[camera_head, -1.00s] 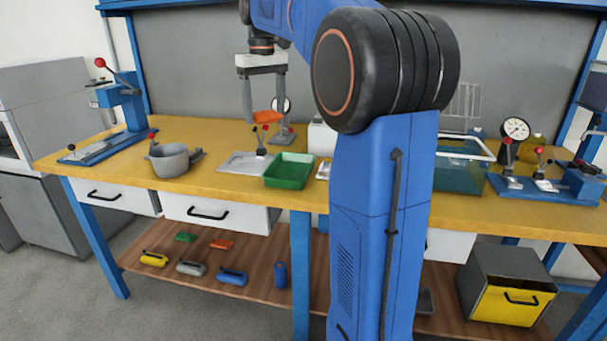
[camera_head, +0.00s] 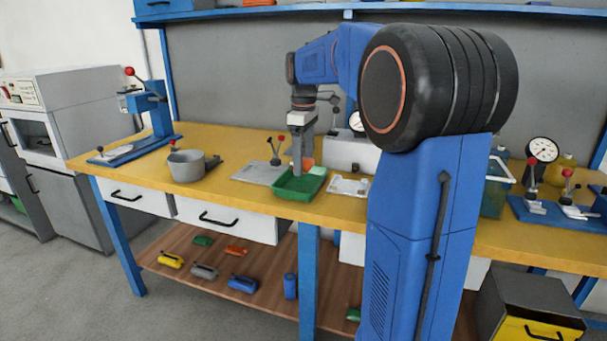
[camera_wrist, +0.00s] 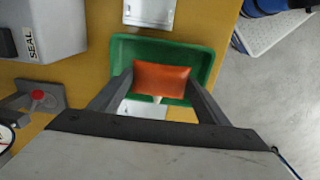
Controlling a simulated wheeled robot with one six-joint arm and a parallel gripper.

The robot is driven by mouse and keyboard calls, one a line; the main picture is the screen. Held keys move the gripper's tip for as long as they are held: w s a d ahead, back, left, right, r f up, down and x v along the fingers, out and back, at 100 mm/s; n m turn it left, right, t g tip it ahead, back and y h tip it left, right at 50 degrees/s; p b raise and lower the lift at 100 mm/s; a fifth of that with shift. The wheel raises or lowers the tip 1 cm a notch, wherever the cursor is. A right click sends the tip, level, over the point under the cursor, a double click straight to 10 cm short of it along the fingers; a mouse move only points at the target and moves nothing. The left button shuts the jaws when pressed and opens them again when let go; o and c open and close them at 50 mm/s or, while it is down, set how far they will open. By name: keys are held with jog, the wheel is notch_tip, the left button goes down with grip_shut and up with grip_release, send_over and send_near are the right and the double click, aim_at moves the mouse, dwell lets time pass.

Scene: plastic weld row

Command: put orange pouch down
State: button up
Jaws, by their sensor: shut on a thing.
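The orange pouch (camera_wrist: 161,80) is between the two fingers of my gripper (camera_wrist: 158,90) in the wrist view, and the fingers are shut on it. The green tray (camera_wrist: 124,50) lies beneath the pouch in that view. In the head view my gripper (camera_head: 303,160) points down over the green tray (camera_head: 297,191), and a small part of the pouch (camera_head: 308,162) shows beside the fingers. The pouch appears at or just above the tray; I cannot tell whether it touches the floor of the tray.
A grey plate with a red-knobbed lever (camera_head: 276,150) is left of the tray, and a grey pot (camera_head: 187,166) stands further left. A white panel (camera_head: 348,187) lies right of the tray. A box marked SEAL (camera_wrist: 40,28) stands close by. Bare yellow bench (camera_head: 235,150) lies between.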

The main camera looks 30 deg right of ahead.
jog(key=shift+f, duration=2.15)
jog(key=shift+f, duration=0.45)
jog(key=o, duration=1.1)
jog(key=shift+r, duration=0.1)
notch_tip(320, 180, up, 13)
jog(key=shift+a+f, duration=0.1)
jog(key=shift+f, duration=0.05)
jog(key=s+a+f+m+t, duration=0.1)
jog(key=s+a+f, duration=0.4)
jog(key=s, duration=0.5)
jog(key=s+a+f+m+t, duration=0.2)
jog(key=s+a+f+m, duration=0.2)
jog(key=s+f, duration=0.5)
jog(key=s+a+f+m+t, duration=0.1)
jog(key=s+a+f+m, duration=0.1)
jog(key=s+a+f, duration=0.5)
jog(key=s, duration=0.4)
jog(key=shift+a+f+m+t, duration=0.15)
jog(key=shift+a+m+t, duration=0.15)
jog(key=shift+t, duration=0.1)
